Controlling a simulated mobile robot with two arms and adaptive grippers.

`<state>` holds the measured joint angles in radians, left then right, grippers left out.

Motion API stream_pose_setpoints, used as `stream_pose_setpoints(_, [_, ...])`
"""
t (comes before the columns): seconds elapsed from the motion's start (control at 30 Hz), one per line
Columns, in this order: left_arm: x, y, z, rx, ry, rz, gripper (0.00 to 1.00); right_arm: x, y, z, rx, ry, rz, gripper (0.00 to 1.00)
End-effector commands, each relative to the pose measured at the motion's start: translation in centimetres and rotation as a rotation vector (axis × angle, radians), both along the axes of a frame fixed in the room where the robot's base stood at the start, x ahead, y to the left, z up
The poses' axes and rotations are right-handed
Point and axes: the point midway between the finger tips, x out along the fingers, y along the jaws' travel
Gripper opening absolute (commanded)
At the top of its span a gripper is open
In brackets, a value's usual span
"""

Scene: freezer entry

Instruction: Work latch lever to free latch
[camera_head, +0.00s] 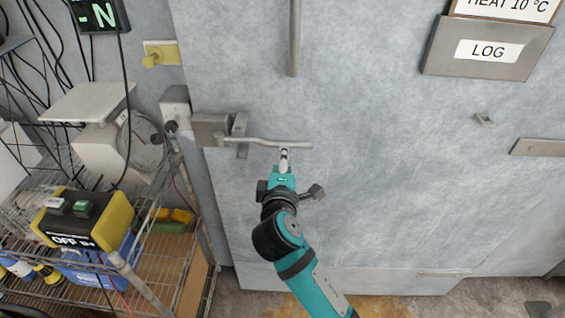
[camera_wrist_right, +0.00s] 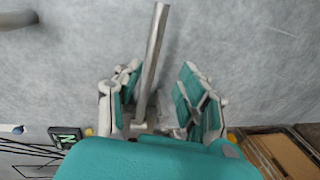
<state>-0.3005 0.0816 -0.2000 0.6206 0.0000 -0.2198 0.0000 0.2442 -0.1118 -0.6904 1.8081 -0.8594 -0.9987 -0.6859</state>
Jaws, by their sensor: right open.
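The latch lever (camera_head: 270,142) is a thin grey metal bar. It runs right, about level, from the latch body (camera_head: 211,131) at the left edge of the pale grey freezer door (camera_head: 390,190). My right gripper (camera_head: 284,158) is at the lever's outer half, just below it in the head view. In the right wrist view its teal and white fingers (camera_wrist_right: 158,95) are open. The lever (camera_wrist_right: 153,60) passes through the gap between them, nearer the left finger. I cannot tell whether they touch. My left gripper is not in view.
A vertical door handle (camera_head: 295,38) hangs above the lever. A log holder (camera_head: 487,50) is at the upper right. A wire shelf (camera_head: 170,270) with a yellow-black box (camera_head: 82,218) stands at the left. The door surface right of the gripper is mostly clear.

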Motion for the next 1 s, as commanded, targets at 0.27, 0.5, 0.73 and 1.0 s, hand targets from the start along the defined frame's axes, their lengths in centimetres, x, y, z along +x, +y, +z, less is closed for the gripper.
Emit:
stream_pose_setpoints(0.27, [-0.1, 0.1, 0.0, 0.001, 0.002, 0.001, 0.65, -2.5, 0.1, 0.4, 0.000, 0.001, 0.001, 0.40])
stream_pose_setpoints(0.5, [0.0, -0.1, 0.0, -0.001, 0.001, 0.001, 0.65, -7.6, 0.3, 1.3, 0.002, 0.004, 0.002, 0.40])
stream_pose_setpoints(0.73, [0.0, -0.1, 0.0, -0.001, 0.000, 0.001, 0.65, -11.0, 0.4, 1.9, -0.001, 0.002, 0.002, 0.40])
stream_pose_setpoints(1.0, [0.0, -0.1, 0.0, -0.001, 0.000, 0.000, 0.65, -11.8, 0.5, 2.2, -0.001, 0.000, 0.001, 0.40])
